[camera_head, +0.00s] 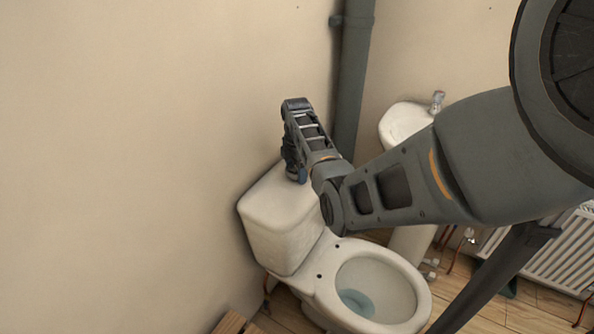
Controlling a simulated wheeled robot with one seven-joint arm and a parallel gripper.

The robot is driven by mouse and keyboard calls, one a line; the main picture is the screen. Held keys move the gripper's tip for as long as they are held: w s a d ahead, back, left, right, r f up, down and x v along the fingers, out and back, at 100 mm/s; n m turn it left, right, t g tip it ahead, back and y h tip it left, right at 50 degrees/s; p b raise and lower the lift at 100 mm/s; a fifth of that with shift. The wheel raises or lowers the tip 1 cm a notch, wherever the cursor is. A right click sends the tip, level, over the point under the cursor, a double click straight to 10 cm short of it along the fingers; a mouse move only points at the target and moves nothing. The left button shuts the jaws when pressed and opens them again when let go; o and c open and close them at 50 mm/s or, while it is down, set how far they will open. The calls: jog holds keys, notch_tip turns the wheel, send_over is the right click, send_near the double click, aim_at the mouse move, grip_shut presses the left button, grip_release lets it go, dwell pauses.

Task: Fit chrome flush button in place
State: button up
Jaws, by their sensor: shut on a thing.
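The white toilet cistern (272,240) stands against the left wall, behind the toilet bowl (375,290). My gripper (297,176) points down at the back right part of the cistern lid (270,198). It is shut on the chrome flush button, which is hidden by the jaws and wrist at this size. The fingertips are at or just above the lid; I cannot tell whether they touch. The hole in the lid cannot be made out from here.
A grey vertical pipe (353,80) runs up the wall corner behind my gripper. A white washbasin (403,123) with a tap (437,101) stands to the right, partly behind my arm. A white radiator (545,258) is at far right. The left wall beside the cistern is bare.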

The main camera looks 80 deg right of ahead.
jog(key=f, duration=0.2)
jog(key=a, duration=0.1)
jog(key=shift+s+f, duration=0.35)
jog(key=shift+f, duration=0.05)
jog(key=o, duration=1.4)
jog(key=shift+d, duration=0.15)
jog(key=shift+o, duration=0.2)
jog(key=r, duration=0.7)
jog(key=w+d+r, duration=0.1)
jog(key=r, duration=0.2)
jog(key=shift+r, duration=0.35)
jog(key=shift+w, duration=0.1)
